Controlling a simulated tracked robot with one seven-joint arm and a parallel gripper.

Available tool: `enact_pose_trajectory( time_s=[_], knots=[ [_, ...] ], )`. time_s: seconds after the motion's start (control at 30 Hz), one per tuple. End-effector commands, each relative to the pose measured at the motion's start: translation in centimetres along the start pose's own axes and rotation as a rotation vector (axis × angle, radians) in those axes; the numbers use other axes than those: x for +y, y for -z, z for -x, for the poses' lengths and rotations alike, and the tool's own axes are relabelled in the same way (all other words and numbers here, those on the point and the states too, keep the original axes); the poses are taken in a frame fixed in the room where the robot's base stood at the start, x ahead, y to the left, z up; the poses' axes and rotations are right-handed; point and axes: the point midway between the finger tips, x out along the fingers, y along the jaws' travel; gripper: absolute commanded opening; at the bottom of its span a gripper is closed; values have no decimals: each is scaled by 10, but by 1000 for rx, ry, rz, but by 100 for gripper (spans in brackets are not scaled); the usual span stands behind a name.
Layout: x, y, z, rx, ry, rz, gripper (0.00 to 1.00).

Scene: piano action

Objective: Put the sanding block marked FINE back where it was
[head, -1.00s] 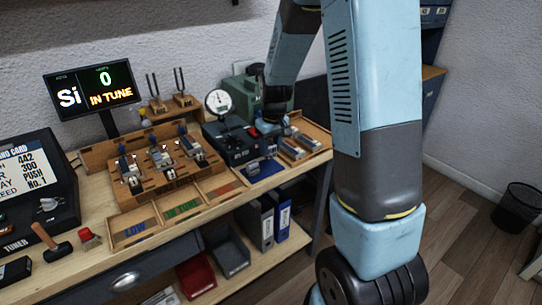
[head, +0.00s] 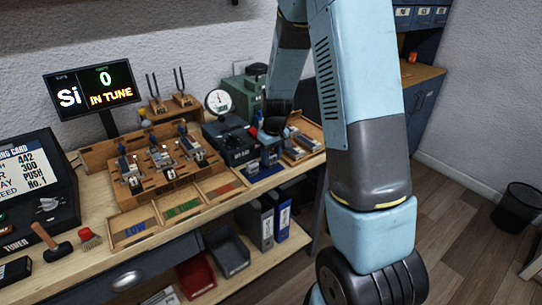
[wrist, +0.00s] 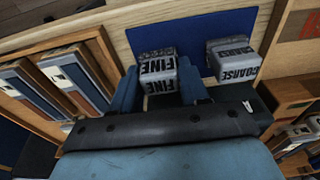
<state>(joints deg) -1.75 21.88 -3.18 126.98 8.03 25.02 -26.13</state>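The FINE sanding block (wrist: 158,72), grey with black lettering, is between the two fingers of my gripper (wrist: 160,90) in the wrist view. The fingers appear closed against its sides. The COARSE sanding block (wrist: 234,60) stands to its right on the blue mat (wrist: 193,38), apart from my gripper. In the head view my gripper (head: 268,156) is low over the blue mat (head: 270,173) at the bench's front edge, beside the COARSE block (head: 252,168). Whether the FINE block's underside touches the mat is hidden.
A wooden tray with felted parts (wrist: 65,80) lies close to the left in the wrist view. A dark device with a dial gauge (head: 218,101) stands behind. Wooden bins labelled LOW (head: 135,229) and others line the bench front to the left.

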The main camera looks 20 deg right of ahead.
Motion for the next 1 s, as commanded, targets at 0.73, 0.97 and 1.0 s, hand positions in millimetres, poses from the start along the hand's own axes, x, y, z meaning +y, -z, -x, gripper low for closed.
enact_pose_trajectory(
  time_s=[0.73,0.97,1.0],
  knots=[
    [-1,1,23,3,-1,3,70],
    [-1,1,65,4,-1,2,70],
    [-1,1,72,4,-1,3,70]
  ],
)
